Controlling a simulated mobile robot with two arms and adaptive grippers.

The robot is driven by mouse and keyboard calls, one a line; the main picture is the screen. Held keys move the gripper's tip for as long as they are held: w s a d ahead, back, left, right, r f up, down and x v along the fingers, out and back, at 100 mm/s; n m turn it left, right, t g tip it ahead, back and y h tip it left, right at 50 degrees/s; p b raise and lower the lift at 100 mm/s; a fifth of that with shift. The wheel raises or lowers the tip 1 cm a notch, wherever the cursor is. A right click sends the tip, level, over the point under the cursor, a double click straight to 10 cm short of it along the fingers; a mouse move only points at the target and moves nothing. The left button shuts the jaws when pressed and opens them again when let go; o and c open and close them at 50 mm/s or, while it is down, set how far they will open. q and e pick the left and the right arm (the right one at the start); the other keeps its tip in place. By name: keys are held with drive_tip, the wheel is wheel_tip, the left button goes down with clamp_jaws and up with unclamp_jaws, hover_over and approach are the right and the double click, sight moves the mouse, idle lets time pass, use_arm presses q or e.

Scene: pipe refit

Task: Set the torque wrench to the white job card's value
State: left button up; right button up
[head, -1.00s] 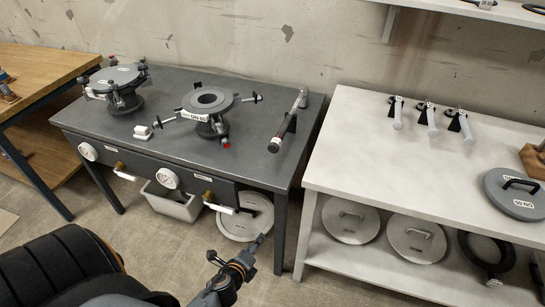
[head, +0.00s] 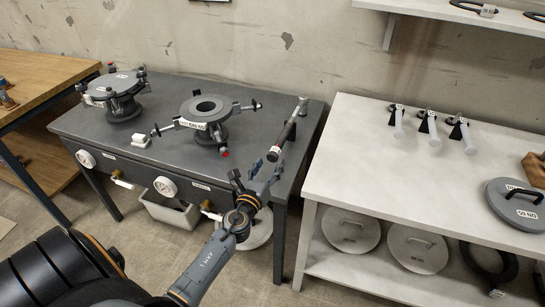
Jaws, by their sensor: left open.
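A long tool with a dark handle and a metal head, which looks like the torque wrench (head: 287,131), lies near the right edge of the dark grey table. Its head end points to the back and its handle end to the front. My left gripper (head: 256,170) is open and empty at the table's front edge, close to the handle end. One finger overlaps the view just below that end; I cannot tell whether they touch. The wrench's setting is too small to read. I cannot make out a white job card for certain. My right gripper is not in view.
A pale workbench (head: 345,145) on the right holds several white-handled tools and a grey lid (head: 517,201).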

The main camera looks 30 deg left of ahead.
sight(272, 160)
use_arm(q)
drive_tip(key=shift+x, duration=1.85)
clamp_jaws()
